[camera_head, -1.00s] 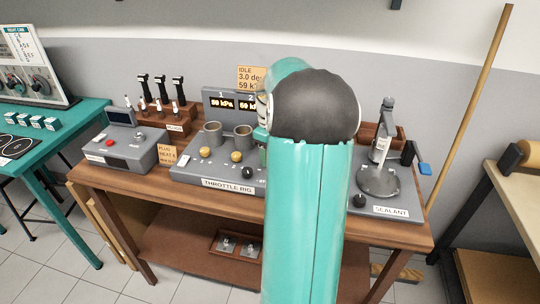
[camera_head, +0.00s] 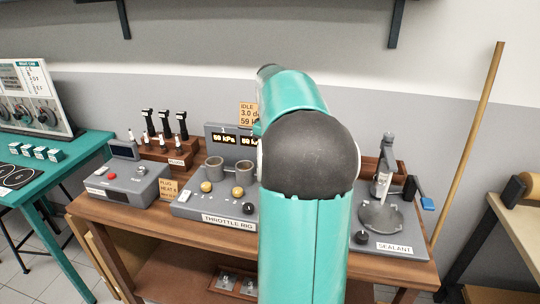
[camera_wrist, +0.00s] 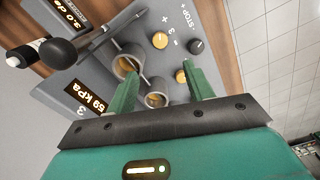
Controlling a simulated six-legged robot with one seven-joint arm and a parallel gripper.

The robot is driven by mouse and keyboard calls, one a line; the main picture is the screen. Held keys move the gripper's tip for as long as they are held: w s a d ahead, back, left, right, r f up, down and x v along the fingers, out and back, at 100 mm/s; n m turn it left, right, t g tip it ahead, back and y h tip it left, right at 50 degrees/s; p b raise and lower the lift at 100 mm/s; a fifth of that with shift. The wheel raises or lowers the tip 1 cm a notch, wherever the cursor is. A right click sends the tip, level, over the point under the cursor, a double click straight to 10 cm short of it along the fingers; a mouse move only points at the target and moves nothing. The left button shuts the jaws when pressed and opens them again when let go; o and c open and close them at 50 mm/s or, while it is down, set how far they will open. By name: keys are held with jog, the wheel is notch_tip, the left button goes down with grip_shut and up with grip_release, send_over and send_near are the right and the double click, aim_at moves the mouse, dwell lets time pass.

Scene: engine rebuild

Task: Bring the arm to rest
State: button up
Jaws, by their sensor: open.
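My gripper (camera_wrist: 160,70) shows in the wrist view with its two green fingers apart and nothing between them. It points toward the throttle rig (camera_wrist: 210,25), whose grey cups (camera_wrist: 126,66) and yellow knobs (camera_wrist: 160,40) lie beyond the fingertips. I cannot tell the exact gap. In the head view my teal arm with its dark elbow stands in front of the throttle rig (camera_head: 190,208) and hides its right side. My gripper is hidden there behind the arm.
The wooden bench (camera_head: 130,232) also carries a grey box with a red button (camera_head: 130,184), a rack of black-topped tools (camera_head: 170,148) and the sealant stand (camera_head: 380,215). A broom handle (camera_head: 470,140) leans at right. A teal table (camera_head: 60,190) stands at left.

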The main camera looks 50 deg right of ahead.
dwell(0.3)
jog(key=w+a+r+t+h, duration=0.1)
jog(key=a+r, duration=0.1)
jog(key=a, duration=1)
jog(key=w+a+r+t+h, duration=0.1)
jog(key=a, duration=1.2)
jog(key=s+a+f+t+y, duration=0.1)
jog(key=s+a+f, duration=0.1)
jog(key=s+a, duration=0.3)
jog(key=s+a+f+m+t+y, duration=0.1)
jog(key=s+a, duration=0.4)
jog(key=a, duration=0.7)
notch_tip(320, 180, down, 2)
jog(key=shift+f+t, duration=0.1)
jog(key=shift+t, duration=0.7)
jog(key=shift+a, duration=0.1)
